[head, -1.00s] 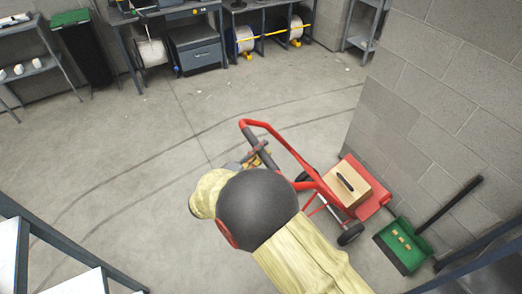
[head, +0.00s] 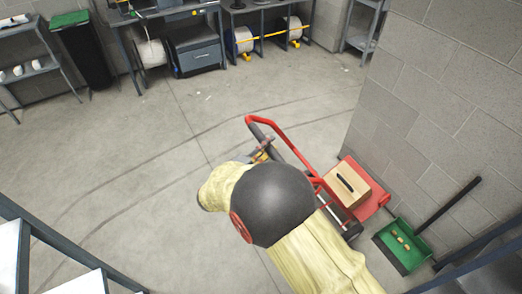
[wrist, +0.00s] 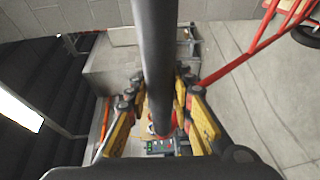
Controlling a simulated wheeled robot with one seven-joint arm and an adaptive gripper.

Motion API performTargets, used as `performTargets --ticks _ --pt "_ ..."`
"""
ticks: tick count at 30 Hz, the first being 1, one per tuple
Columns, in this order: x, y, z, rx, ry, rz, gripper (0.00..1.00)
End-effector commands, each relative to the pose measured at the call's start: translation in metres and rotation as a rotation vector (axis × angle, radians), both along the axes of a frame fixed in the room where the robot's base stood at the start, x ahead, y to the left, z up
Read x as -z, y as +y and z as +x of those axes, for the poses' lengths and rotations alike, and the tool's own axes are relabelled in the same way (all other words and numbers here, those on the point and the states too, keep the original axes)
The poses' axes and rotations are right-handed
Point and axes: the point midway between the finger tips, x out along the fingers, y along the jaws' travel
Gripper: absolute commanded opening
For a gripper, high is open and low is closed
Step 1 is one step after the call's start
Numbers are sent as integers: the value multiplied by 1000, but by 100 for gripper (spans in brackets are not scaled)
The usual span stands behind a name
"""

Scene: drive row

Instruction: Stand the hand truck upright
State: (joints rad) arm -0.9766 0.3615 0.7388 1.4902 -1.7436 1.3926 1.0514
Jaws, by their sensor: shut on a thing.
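The red hand truck (head: 284,135) leans back, tilted, its handle end up and to the left in the head view. Its toe plate (head: 380,201) is by the block wall and carries a tan box (head: 346,186) with a black handle. My gripper (head: 263,151) is at the upper end of the truck, partly hidden by my arm. In the wrist view my gripper's yellow fingers (wrist: 163,112) are shut around the dark handle bar (wrist: 155,60). A red frame bar (wrist: 248,54) runs off to the right there. My arm hides much of the lower frame and wheels in the head view.
A green dustpan (head: 405,247) with small tan pieces lies right of the truck, its dark handle near the block wall (head: 440,110). Metal steps or a rack (head: 60,255) stand at lower left. Benches with cable reels (head: 243,40) line the back. The middle floor is clear.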

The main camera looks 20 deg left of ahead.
Motion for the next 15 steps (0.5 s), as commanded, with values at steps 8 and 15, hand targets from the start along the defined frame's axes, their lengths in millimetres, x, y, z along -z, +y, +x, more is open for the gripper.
performTargets --ticks 8,15 --pt "-53 -67 69 12 64 72 0" --pt "-88 -138 144 12 140 146 0"
